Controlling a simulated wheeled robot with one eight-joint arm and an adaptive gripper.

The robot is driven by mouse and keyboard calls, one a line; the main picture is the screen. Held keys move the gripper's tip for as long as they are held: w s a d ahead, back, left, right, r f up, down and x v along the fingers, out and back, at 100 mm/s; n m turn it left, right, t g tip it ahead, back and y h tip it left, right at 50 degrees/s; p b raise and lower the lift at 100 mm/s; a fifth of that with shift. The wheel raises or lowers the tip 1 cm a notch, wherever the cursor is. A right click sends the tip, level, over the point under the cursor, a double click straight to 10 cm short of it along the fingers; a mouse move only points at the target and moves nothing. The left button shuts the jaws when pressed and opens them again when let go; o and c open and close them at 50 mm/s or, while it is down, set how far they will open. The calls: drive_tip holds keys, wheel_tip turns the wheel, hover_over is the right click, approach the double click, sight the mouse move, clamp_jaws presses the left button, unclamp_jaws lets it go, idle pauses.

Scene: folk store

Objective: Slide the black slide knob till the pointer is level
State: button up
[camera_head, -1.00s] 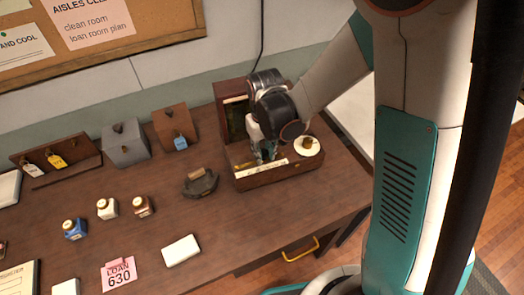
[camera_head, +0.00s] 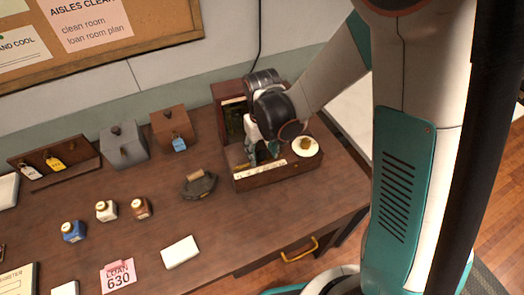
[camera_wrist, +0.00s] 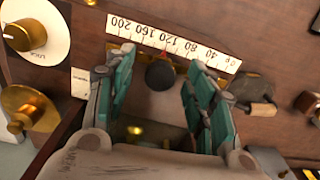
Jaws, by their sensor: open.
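The black slide knob (camera_wrist: 160,75) is a round dark ball in the wrist view, beside a white number scale (camera_wrist: 185,46) marked 200 down to 40. A small red mark (camera_wrist: 164,52) shows on the scale near 120. My gripper (camera_wrist: 160,88) is open, with one teal finger on each side of the knob and visible gaps between. In the head view my gripper (camera_head: 260,158) is down over the wooden instrument box (camera_head: 280,174) and hides the knob. A level pointer cannot be made out; the upright panel (camera_head: 232,120) is partly behind my arm.
A white dial with a brass knob (camera_wrist: 18,38) lies beside the scale, and another brass knob (camera_wrist: 18,112) is below it. A dark iron with a wooden handle (camera_head: 198,184) stands left of the box. Small bottles (camera_head: 107,210) stand farther left.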

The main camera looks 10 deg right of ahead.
drive_tip(key=shift+r+p, duration=1.9)
drive_tip(key=shift+r, duration=1.45)
drive_tip(key=shift+s+d+r+b, duration=0.1)
drive_tip(key=shift+d+r+b, duration=0.2)
drive_tip(key=shift+b, duration=0.1)
drive_tip(key=s+d+r+m+t+b, duration=0.1)
drive_tip(key=s+d+r+t+b, duration=0.1)
drive_tip(key=s+d+b, duration=0.3)
drive_tip(key=s+d+r+m+t+b, duration=0.2)
drive_tip(key=s+d+t+b, duration=0.3)
drive_tip(key=s+b, duration=0.3)
drive_tip(key=shift+s+d+r, duration=0.2)
drive_tip(key=shift+d+r, duration=0.1)
drive_tip(key=shift+d, duration=0.15)
idle(2.5)
